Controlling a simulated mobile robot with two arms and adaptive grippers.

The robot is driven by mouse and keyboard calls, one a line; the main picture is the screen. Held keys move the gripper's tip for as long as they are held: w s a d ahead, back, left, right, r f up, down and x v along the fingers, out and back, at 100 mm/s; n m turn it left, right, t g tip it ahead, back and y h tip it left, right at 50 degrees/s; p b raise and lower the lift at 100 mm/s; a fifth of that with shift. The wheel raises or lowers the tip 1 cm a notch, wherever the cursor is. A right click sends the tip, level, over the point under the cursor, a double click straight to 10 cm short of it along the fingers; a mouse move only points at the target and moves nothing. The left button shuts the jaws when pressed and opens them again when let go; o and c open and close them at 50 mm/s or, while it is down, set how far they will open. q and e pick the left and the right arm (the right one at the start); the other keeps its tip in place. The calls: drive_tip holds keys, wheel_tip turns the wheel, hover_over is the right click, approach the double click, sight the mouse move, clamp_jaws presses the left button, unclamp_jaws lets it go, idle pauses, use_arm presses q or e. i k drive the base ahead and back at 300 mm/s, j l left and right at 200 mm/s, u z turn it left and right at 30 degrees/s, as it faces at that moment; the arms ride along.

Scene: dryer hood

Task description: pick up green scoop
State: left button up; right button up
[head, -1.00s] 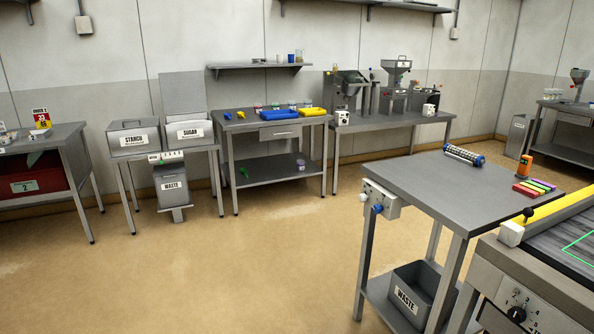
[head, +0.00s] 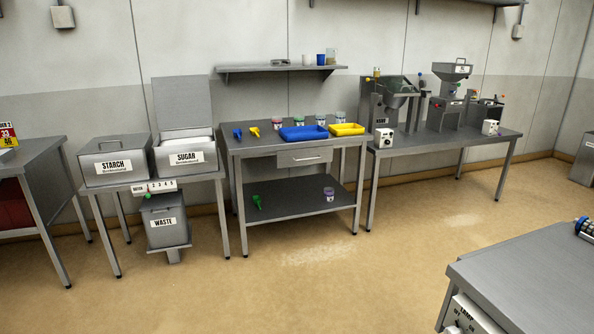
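The green scoop (head: 257,202) lies on the lower shelf (head: 290,208) of the middle steel table, near the shelf's left end. It is small at this distance. A blue scoop (head: 238,134) and a yellow scoop (head: 255,132) lie on the table top above it. Neither of my grippers shows in the head view, and the scoop is well ahead of me across the floor.
The starch bin (head: 114,167), sugar bin (head: 187,157) and waste bin (head: 164,222) stand left of the table. A lidded jar (head: 328,195) shares the lower shelf. A grey table (head: 530,280) fills the lower right. The floor (head: 290,285) between is clear.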

sight(257, 199)
drive_tip(key=i, duration=2.15)
